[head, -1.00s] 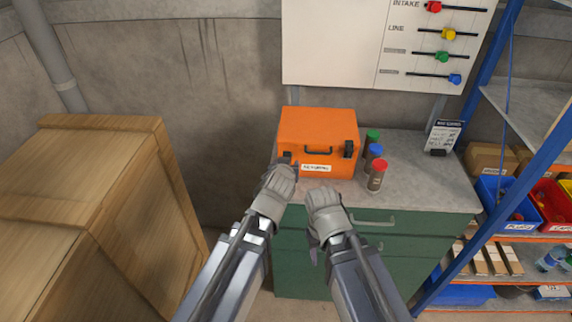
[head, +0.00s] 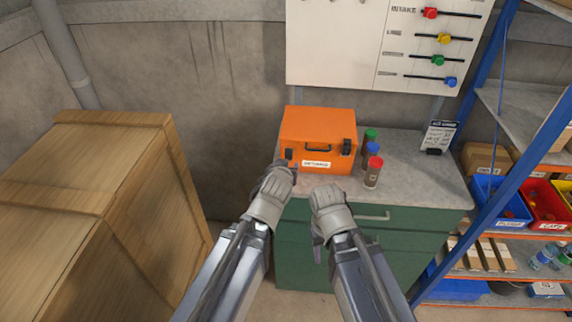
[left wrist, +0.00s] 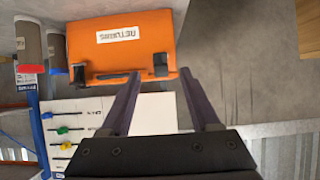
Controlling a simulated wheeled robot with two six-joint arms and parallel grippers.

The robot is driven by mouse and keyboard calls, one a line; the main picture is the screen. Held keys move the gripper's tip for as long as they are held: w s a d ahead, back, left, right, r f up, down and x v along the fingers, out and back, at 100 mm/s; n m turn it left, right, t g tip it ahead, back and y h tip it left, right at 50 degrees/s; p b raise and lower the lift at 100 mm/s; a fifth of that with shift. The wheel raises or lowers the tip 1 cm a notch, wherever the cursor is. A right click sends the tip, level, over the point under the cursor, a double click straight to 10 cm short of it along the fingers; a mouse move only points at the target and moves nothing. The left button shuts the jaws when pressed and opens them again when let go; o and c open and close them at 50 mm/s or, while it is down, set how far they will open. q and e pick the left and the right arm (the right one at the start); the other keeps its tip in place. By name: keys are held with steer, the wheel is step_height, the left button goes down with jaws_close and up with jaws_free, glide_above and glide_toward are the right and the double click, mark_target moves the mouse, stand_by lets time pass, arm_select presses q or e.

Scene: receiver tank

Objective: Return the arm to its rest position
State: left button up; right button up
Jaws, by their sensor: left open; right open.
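Both my arms reach forward from the bottom of the head view. My left gripper (head: 283,166) is in front of the left end of the orange case (head: 315,130) on the bench. In the left wrist view its two fingers (left wrist: 165,95) are spread with nothing between them, and the case (left wrist: 122,46) lies beyond them. I cannot tell whether a finger touches the case. My right gripper (head: 322,192) is open at the bench's front edge, apart from the case. Its fingertips are mostly hidden behind its grey body.
A wooden crate (head: 100,200) stands left. A blue-framed shelf (head: 490,150) with bins is right. A slider board (head: 340,45) hangs behind.

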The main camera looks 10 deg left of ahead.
arm_select(q)
steer(key=shift+s+r, duration=0.1)
steer(key=shift+s, duration=0.1)
steer(key=s+f+m+g, duration=0.1)
steer(key=s+f+g, duration=0.2)
steer(key=s, duration=0.4)
steer(key=s+d+f+m+g, duration=0.1)
steer(key=s+f+g, duration=0.3)
steer(key=s, duration=0.3)
steer(key=s+f+m+g+y, duration=0.1)
steer(key=s+f+g, duration=0.3)
steer(key=s, duration=0.3)
steer(key=shift+d+m+g, duration=0.25)
steer(key=shift+m+g, duration=0.15)
steer(key=shift+g, duration=0.3)
steer(key=shift+w+f, duration=0.1)
